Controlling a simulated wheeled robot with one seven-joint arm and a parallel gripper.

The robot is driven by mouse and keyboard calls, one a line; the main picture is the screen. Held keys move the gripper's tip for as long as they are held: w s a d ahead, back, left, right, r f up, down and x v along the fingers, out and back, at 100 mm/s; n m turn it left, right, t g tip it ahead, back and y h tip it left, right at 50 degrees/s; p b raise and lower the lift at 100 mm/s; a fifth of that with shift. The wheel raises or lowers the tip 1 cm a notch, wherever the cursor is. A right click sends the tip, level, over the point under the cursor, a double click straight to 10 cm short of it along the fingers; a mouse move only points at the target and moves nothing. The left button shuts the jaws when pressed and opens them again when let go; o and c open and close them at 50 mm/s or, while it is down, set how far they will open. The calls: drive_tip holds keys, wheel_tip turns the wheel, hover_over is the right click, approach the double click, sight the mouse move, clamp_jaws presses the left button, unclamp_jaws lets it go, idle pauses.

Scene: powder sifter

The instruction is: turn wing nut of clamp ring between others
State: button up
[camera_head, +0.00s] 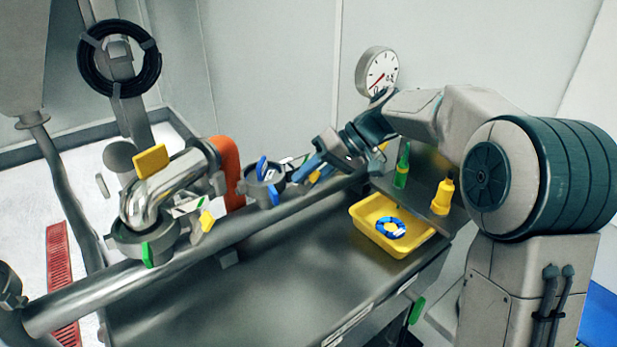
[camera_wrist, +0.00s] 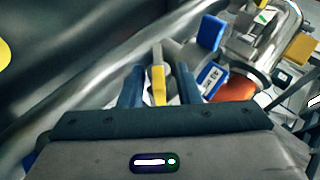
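My gripper (camera_head: 312,166) is at the rail beside the dark round fitting with blue tabs (camera_head: 263,184). In the wrist view, my gripper's two blue fingers (camera_wrist: 160,88) stand apart on either side of a yellow wing nut (camera_wrist: 158,84). A gap shows on both sides of it, so my gripper is open around it. A grey stem rises beyond the yellow nut. A blue wing nut (camera_wrist: 210,33) and a blue-edged piece (camera_wrist: 211,79) lie to the right of the fingers. The clamp ring under the yellow nut is mostly hidden by my gripper.
An orange hose (camera_head: 229,170) and silver elbow pipe (camera_head: 170,190) stand left of the blue-tabbed fitting. The bench front is clear.

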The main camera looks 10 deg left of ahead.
drive_tip(key=v, duration=1.3)
drive_tip(key=shift+p, duration=0.3)
drive_tip(key=shift+r, duration=0.1)
drive_tip(key=s+d+f+m+t+h+p, duration=0.1)
drive_tip(key=s+d+f+m+h, duration=0.1)
drive_tip(key=s+d, duration=0.3)
drive_tip(key=s+d+f+m+t+h+p, duration=0.1)
drive_tip(key=s+d+f+m+t+h, duration=0.1)
drive_tip(key=s, duration=0.9)
drive_tip(key=s+d+f+m+t+h+p, duration=0.2)
drive_tip(key=s+d+f+m+h, duration=0.1)
drive_tip(key=s+d+f+h, duration=0.2)
drive_tip(key=s+d+f, duration=0.2)
drive_tip(key=s+d, duration=0.1)
drive_tip(key=d, duration=0.1)
drive_tip(key=shift+s+f+m, duration=0.2)
drive_tip(key=shift+s+m, duration=0.15)
drive_tip(key=shift+m, duration=0.05)
